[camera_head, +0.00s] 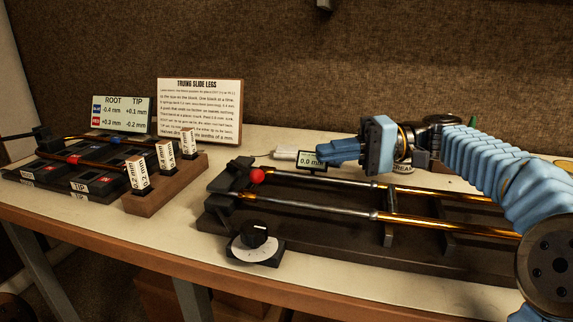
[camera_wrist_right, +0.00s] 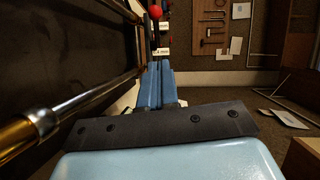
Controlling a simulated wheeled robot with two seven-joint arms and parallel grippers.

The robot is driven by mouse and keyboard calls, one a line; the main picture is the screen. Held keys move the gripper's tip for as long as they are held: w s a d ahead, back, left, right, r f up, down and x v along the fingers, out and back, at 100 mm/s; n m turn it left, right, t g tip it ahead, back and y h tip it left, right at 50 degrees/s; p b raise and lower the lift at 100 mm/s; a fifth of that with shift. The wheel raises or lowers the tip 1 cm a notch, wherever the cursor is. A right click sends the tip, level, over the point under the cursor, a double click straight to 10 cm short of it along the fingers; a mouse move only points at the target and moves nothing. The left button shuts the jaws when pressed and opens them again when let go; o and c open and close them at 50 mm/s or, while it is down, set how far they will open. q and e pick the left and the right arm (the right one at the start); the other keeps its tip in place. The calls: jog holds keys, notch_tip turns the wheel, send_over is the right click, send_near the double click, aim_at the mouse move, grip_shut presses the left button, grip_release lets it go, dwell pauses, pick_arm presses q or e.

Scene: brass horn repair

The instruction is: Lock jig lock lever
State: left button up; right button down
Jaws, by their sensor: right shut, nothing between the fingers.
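The jig (camera_head: 290,235) is a long dark base on the bench, carrying two slide legs (camera_head: 320,188) of silver and brass-coloured tube. A lever with a red ball knob (camera_head: 256,176) sits by the dark clamp block at the jig's left end. The red knob also shows at the top of the right wrist view (camera_wrist_right: 155,12). My right gripper (camera_head: 322,152) is shut and empty, its blue fingers pointing left. It is above and behind the tubes, to the right of the red knob and apart from it. The fingers also show in the wrist view (camera_wrist_right: 156,82). My left gripper is out of view.
A dial with a black knob (camera_head: 255,234) stands at the jig's front left. A small display (camera_head: 313,160) is behind the fingers. A wooden block with labelled pieces (camera_head: 165,182), a second black fixture (camera_head: 75,170) and an instruction board (camera_head: 200,110) stand left.

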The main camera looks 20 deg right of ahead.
aim_at(263, 173)
jog(key=x, duration=0.5)
jog(key=shift+a+p, duration=0.3)
jog(key=shift+a, duration=0.1)
jog(key=shift+s+a+f, duration=0.15)
jog(key=shift+s+a, duration=0.4)
jog(key=shift+a, duration=0.35)
jog(key=shift+s+a+f, duration=0.15)
jog(key=shift+s+a, duration=0.35)
jog(key=shift+a, duration=0.35)
jog(key=shift+s+a+f+m+t+b, duration=0.4)
jog(key=shift+t+b, duration=0.3)
jog(key=shift+b, duration=0.35)
jog(key=shift+a+r+m+t+h, duration=0.15)
jog(key=shift+r+m+t+h, duration=0.15)
jog(key=shift+r+m+t, duration=0.15)
